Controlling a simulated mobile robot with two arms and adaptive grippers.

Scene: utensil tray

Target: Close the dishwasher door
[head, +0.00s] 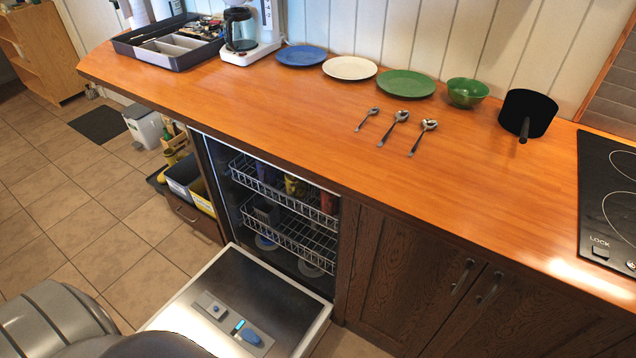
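The dishwasher door (262,292) is folded down and lies open, its inner face up, in the lower middle of the head view. A blue detergent piece (250,337) sits in the dispenser on it. The dishwasher racks (290,232) are inside the opening under the counter, with cups and plates in them. Grey rounded parts of my own body cover the lower left corner and the door's near left edge. Neither of my grippers shows.
The wooden counter (300,110) runs above the dishwasher, with a utensil tray (165,45), coffee maker, plates, bowl, spoons and a black pot (527,112). Bins (185,180) stand left of the dishwasher. Closed cabinets (420,275) are on the right. Tiled floor (60,215) is open at left.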

